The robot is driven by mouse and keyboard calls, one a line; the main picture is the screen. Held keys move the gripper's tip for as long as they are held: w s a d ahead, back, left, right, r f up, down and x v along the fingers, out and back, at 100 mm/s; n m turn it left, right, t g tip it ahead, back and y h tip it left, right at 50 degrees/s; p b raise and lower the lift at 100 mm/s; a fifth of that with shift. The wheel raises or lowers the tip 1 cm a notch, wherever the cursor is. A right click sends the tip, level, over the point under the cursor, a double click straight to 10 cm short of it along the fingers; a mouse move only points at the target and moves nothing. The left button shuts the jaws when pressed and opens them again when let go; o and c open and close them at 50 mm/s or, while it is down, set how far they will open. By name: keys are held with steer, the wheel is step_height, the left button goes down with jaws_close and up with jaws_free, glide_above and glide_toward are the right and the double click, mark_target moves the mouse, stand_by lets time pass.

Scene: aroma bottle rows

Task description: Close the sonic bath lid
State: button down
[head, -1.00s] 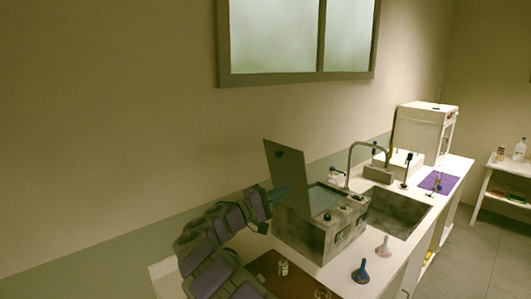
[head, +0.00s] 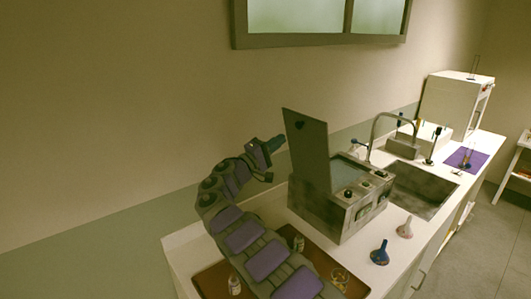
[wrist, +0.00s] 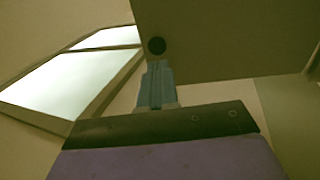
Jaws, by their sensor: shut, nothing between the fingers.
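The sonic bath (head: 335,213) is a grey metal box with knobs on its front, standing on the white counter. Its flat lid (head: 308,150) stands upright and open, with a dark round spot near its top. My gripper (head: 277,144) is shut and empty, just left of the lid's upper part, on its outer side. In the wrist view the shut fingers (wrist: 156,84) point at the lid (wrist: 220,40), just below its dark round spot (wrist: 157,46). I cannot tell whether the fingertips touch the lid.
A sink (head: 422,188) with a tap (head: 378,128) lies right of the bath. A blue funnel (head: 380,254) and a pale funnel (head: 405,229) stand in front. Small bottles (head: 235,285) stand on a brown tray (head: 212,284) near my arm. A wall rises behind the counter.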

mark_target(297, 127)
steer(key=x, duration=0.5)
steer(key=shift+w+d+r+b, duration=0.15)
steer(key=shift+w+d+b, duration=0.05)
steer(key=shift+d+b, duration=0.15)
steer(key=shift+w+r, duration=0.1)
